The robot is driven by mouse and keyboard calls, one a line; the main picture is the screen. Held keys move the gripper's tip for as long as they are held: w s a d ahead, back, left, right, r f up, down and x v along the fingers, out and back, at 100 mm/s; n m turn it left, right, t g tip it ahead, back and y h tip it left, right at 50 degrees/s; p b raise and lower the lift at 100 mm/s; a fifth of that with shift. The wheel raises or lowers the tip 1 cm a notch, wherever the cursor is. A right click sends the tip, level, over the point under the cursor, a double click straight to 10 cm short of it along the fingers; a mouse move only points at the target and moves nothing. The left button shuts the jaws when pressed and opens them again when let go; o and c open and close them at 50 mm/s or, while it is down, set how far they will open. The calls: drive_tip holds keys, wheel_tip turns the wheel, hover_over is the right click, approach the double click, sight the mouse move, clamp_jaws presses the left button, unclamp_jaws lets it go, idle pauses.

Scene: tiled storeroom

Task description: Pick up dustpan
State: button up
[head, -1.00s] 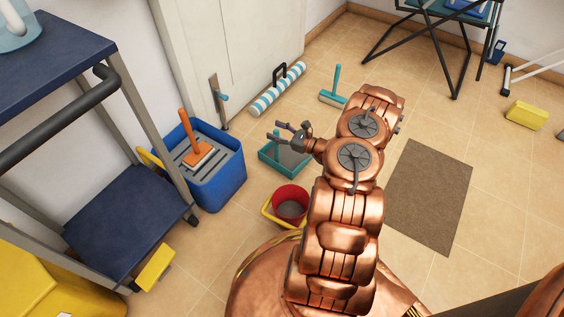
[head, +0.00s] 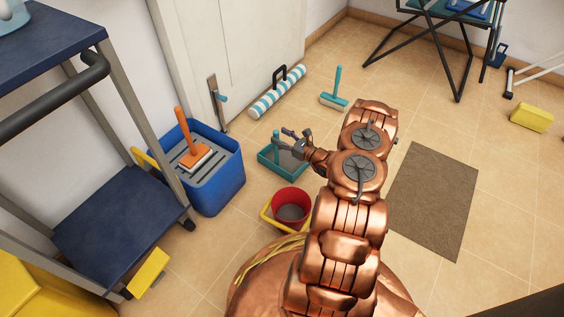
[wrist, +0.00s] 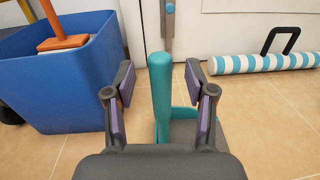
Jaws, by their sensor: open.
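The teal dustpan (head: 268,160) lies on the tiled floor right of the blue bucket, partly hidden by my gripper in the head view. Its teal handle stands upright, and in the wrist view the handle of the dustpan (wrist: 161,95) rises between my fingers, with the grey pan behind and to the right. My gripper (head: 283,137) is open; in the wrist view its purple-padded fingers (wrist: 160,108) are on both sides of the handle, with gaps visible left and right.
A blue bucket (head: 222,185) with an orange-handled brush (head: 188,135) stands left. A red bucket (head: 290,196) is in front of the dustpan. A striped roll (head: 276,98) lies by the door, and a teal brush (head: 336,98) stands behind. A brown mat (head: 432,200) lies right.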

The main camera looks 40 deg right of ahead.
drive_tip(key=shift+b+x, duration=0.45)
drive_tip(key=shift+x, duration=0.9)
drive_tip(key=shift+c, duration=0.2)
clamp_jaws()
